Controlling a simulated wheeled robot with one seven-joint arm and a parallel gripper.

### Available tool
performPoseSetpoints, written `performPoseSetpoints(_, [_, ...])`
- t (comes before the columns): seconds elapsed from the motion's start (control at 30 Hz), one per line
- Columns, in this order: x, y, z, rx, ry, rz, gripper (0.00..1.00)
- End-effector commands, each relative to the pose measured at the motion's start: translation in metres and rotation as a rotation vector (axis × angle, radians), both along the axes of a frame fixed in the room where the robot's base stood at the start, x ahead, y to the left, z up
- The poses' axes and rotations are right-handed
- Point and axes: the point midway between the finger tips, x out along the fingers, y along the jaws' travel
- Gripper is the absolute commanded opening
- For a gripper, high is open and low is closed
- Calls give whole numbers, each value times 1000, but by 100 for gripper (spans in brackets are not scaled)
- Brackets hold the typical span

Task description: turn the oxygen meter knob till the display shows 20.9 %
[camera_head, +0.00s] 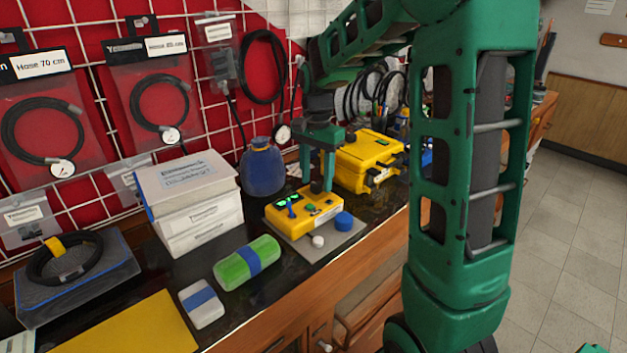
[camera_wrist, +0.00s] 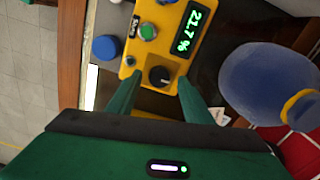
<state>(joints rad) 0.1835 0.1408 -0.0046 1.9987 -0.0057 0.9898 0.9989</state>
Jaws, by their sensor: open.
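The yellow oxygen meter (camera_head: 322,214) lies on a grey plate on the dark bench; it also shows in the wrist view (camera_wrist: 176,17). Its display (camera_wrist: 189,28) reads 21.7 % in green digits. The black round knob (camera_wrist: 159,76) has a light pointer mark. A green button (camera_wrist: 148,31) sits beside the display. My gripper (camera_wrist: 159,80) is open, with one finger on each side of the knob and a visible gap to it. In the head view my gripper (camera_head: 321,181) points down over the meter and hides the knob.
A blue cap (camera_head: 343,221) and a white cap (camera_head: 318,241) are beside the meter. A blue bottle (camera_head: 262,168) stands behind it. A yellow case (camera_head: 368,161) is close on the right, and a green roll (camera_head: 246,263) lies in front at left.

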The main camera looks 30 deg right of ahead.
Motion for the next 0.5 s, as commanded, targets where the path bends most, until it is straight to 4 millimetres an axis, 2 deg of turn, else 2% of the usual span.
performPoseSetpoints(0.13, [0,0,-7,0,0,0,46])
performPoseSetpoints(0.4, [0,0,-8,0,0,0,46])
performPoseSetpoints(0.5, [0,0,-8,0,0,0,22])
